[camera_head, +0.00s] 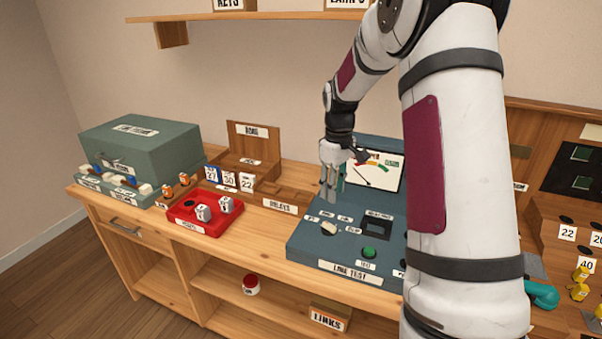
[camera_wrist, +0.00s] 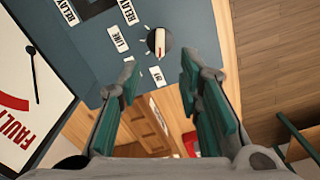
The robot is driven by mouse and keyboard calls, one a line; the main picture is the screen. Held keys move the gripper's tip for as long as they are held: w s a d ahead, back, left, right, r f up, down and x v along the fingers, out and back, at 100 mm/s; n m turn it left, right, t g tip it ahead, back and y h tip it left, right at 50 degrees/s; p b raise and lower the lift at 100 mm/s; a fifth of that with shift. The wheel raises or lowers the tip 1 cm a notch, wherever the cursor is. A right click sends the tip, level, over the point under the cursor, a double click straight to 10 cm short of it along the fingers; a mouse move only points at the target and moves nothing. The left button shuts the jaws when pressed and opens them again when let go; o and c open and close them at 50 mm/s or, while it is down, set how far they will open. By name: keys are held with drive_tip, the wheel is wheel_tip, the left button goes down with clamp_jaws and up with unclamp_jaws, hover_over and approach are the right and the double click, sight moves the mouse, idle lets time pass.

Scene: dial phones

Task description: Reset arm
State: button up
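My gripper (camera_head: 332,190) points down above the back left part of the blue-grey line test box (camera_head: 305,243). In the wrist view my gripper (camera_wrist: 160,82) has its two green-padded fingers apart with nothing held between them. A selector knob (camera_head: 329,228) is on the box top, in front of the gripper. The knob (camera_wrist: 158,42) also shows just beyond the fingertips in the wrist view, apart from them. My arm hides the right part of the box.
A fault meter panel (camera_head: 376,168) stands behind the gripper. A red tray (camera_head: 205,222) with grey pieces, a wooden relays holder (camera_head: 280,206) and a green box (camera_head: 140,146) are to the left. A wall shelf (camera_head: 260,16) is above. Yellow pieces (camera_head: 579,282) are at the right.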

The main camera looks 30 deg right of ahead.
drive_tip(key=s+a+r+m+t+h, duration=0.1)
drive_tip(key=s+a+r+t, duration=0.1)
drive_tip(key=s+a+r, duration=1.1)
drive_tip(key=s+a+m+t, duration=0.1)
drive_tip(key=s+a, duration=0.3)
drive_tip(key=s, duration=0.3)
drive_tip(key=s+a+r+m+t+y, duration=0.1)
drive_tip(key=s+a, duration=0.3)
drive_tip(key=s, duration=0.4)
drive_tip(key=shift+s+a+r, duration=0.15)
drive_tip(key=shift+a+r, duration=0.1)
drive_tip(key=shift+a, duration=0.1)
